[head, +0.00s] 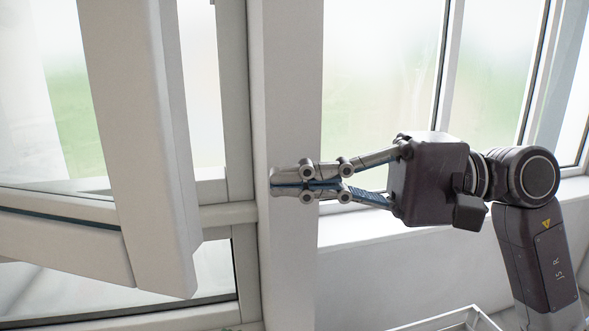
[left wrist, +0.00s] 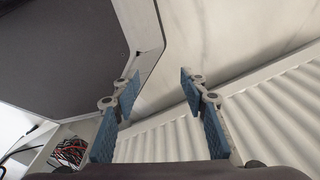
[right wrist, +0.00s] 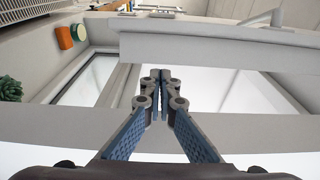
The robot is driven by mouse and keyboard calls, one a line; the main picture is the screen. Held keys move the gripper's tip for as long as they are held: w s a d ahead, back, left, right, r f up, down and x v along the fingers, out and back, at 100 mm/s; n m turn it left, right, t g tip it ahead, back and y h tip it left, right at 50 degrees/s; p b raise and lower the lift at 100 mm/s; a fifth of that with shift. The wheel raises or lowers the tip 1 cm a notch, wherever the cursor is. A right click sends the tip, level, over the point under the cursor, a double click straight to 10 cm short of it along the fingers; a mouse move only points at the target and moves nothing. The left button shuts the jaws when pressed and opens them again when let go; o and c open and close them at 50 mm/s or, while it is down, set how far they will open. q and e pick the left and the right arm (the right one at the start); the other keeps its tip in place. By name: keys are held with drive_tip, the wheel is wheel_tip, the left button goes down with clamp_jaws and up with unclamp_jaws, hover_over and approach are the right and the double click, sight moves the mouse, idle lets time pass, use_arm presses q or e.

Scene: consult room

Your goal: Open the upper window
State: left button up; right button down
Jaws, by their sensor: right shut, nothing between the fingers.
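The upper window's white sash (head: 140,130) is at the left of the head view. It stands swung out from its fixed frame (head: 236,110), with a gap between them. Its bottom corner hangs in front of the crossbar (head: 229,213) above a lower pane. My right gripper (head: 274,181) is shut and empty, pointing left in front of the white post (head: 288,70), to the right of the sash and apart from it. In the right wrist view its fingertips (right wrist: 160,76) meet. My left gripper (left wrist: 158,88) is open and empty in the left wrist view. No handle shows clearly.
More windows (head: 385,85) stand behind my right arm, above a white sill (head: 380,222). A white tray-like edge (head: 450,319) shows at the bottom. A white ribbed surface (left wrist: 265,115) lies near my left gripper. A plant (right wrist: 10,89) shows in the right wrist view.

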sight(191, 181)
drive_tip(key=a+p, duration=0.1)
drive_tip(key=a, duration=0.1)
drive_tip(key=a+p, duration=0.1)
drive_tip(key=a, duration=0.2)
drive_tip(key=a+p, duration=0.1)
drive_tip(key=a, duration=0.1)
drive_tip(key=shift+s+a+r, duration=0.15)
drive_tip(key=shift+s+a, duration=0.05)
drive_tip(key=shift+s, duration=0.15)
use_arm(q)
drive_tip(key=r, duration=0.1)
drive_tip(key=r+p, duration=0.1)
drive_tip(key=r, duration=0.3)
drive_tip(key=shift+s+a+r+p, duration=0.1)
drive_tip(key=shift+a+r+p, duration=0.05)
drive_tip(key=shift+a+p, duration=0.2)
use_arm(e)
drive_tip(key=s, duration=0.3)
drive_tip(key=shift+s+a, duration=0.2)
drive_tip(key=shift+f, duration=0.2)
